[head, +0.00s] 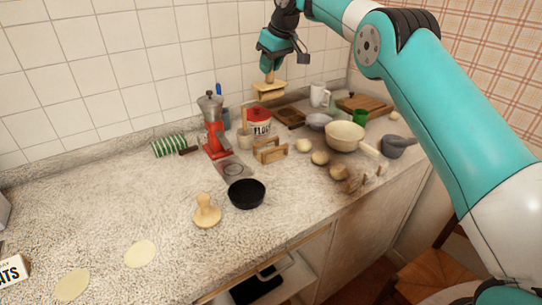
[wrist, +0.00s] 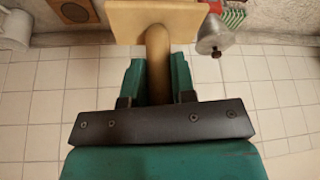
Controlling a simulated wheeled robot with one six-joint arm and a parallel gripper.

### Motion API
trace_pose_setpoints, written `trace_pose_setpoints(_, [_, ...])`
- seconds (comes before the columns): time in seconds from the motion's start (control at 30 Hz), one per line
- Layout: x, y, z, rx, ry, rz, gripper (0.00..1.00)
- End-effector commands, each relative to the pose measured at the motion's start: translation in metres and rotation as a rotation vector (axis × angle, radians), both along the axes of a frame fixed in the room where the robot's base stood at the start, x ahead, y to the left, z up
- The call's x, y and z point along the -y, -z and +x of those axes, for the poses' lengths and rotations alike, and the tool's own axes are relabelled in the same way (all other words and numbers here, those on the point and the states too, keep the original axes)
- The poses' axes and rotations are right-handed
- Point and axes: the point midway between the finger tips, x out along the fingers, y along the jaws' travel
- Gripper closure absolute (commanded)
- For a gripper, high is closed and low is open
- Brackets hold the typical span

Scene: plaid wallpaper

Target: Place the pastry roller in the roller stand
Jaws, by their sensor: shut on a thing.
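The pastry roller (head: 269,91) is pale wood, with a short handle and a wide head. My gripper (head: 269,66) is shut on its handle and holds it high above the back of the counter, head downward. In the wrist view, my gripper (wrist: 158,82) has its teal fingers on both sides of the handle, and the roller's head (wrist: 150,22) shows beyond them. The roller stand (head: 272,156) looks like the small wooden frame with two uprights on the counter, below the roller and apart from it. The stand looks empty.
A red grinder (head: 215,140) and a flour tin (head: 258,121) stand close to the stand. A black bowl (head: 247,194) and a wooden press (head: 206,211) are in front. A cream bowl (head: 344,136) and several dough balls lie right. The left counter is mostly clear.

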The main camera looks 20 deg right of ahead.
Motion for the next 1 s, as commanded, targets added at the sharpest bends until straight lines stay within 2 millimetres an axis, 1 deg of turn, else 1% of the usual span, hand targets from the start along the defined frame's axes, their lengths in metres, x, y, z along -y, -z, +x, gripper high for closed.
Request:
trace_pose_setpoints(0.07, [0.001,0.003,0.0,0.0,-0.004,-0.001,1.0])
trace_pose_setpoints(0.17, [0.001,0.019,0.0,0.0,-0.007,-0.001,1.0])
trace_pose_setpoints(0.3, [0.0,0.053,-0.001,0.0,-0.006,0.001,1.0])
trace_pose_setpoints(0.37, [0.0,0.067,0.0,0.001,-0.006,0.0,1.0])
trace_pose_setpoints(0.5, [-0.001,0.103,-0.001,-0.001,-0.006,0.0,1.0])
trace_pose_setpoints(0.6, [0.0,0.126,-0.001,-0.001,-0.006,0.0,1.0])
trace_pose_setpoints(0.7, [0.0,0.142,-0.001,-0.001,-0.005,0.001,1.0])
trace_pose_setpoints(0.87, [0.0,0.154,0.0,0.002,-0.005,0.001,1.0])
trace_pose_setpoints(0.97, [-0.001,0.167,-0.001,0.0,-0.006,0.001,1.0])
trace_pose_setpoints(1.0, [0.0,0.174,-0.001,-0.002,-0.005,-0.001,1.0])
